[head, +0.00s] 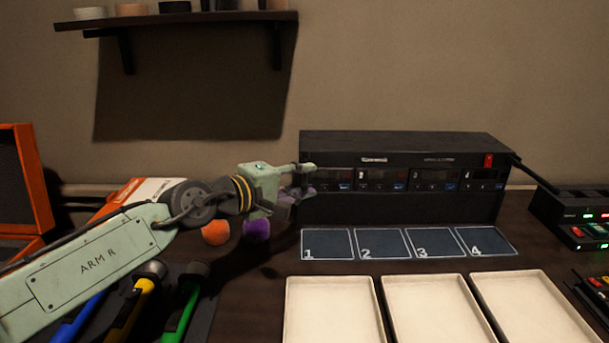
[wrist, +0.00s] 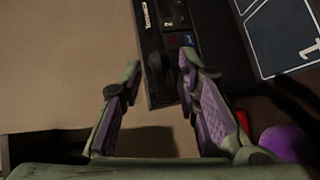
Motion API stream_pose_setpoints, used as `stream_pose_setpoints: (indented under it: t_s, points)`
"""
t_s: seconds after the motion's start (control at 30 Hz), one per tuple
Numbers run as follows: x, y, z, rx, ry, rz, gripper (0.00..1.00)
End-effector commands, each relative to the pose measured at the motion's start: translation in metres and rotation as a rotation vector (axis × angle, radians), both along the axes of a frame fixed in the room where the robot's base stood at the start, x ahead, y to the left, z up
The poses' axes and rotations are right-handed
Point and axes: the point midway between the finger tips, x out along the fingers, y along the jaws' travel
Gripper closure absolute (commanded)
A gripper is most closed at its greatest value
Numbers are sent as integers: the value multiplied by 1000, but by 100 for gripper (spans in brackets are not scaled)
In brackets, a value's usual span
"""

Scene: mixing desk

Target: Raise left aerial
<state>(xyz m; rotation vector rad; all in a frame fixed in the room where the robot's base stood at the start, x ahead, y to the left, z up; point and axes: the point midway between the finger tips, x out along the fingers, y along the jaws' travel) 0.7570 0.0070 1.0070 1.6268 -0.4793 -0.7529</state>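The black receiver rack (head: 400,145) stands at the back of the desk, with a row of small displays on its front. A dark stub (wrist: 184,78) at the rack's left end in the wrist view may be the left aerial; it lies close to the right-hand finger, and I cannot tell whether they touch. In the head view my gripper covers that spot. A black rod, the right aerial (head: 534,173), slants down to the right from the rack's right end. My gripper (head: 306,178) is at the rack's left front corner. Its fingers (wrist: 162,70) are apart in the wrist view.
Pads numbered 1 to 4 (head: 355,245) lie before the rack, with cream trays (head: 333,310) nearer. Orange (head: 215,232) and purple (head: 257,228) foam balls are below my gripper. A shelf (head: 180,18) hangs above left. Black units with lit buttons (head: 575,215) stand right.

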Motion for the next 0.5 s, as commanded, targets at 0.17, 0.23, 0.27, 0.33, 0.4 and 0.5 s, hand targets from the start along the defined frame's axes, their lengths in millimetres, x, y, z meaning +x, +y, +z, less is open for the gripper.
stream_pose_setpoints:
  t_s: [0.17,0.23,0.27,0.33,0.4,0.5]
  points:
    - [6,-6,-2,0,0,1,70]
    - [7,-6,-2,0,0,1,70]
    - [7,-6,-2,-1,-1,1,70]
    - [6,-6,-2,-1,-1,1,70]
    - [6,-6,-2,-1,-1,1,71]
    - [6,-6,-2,-1,-1,1,78]
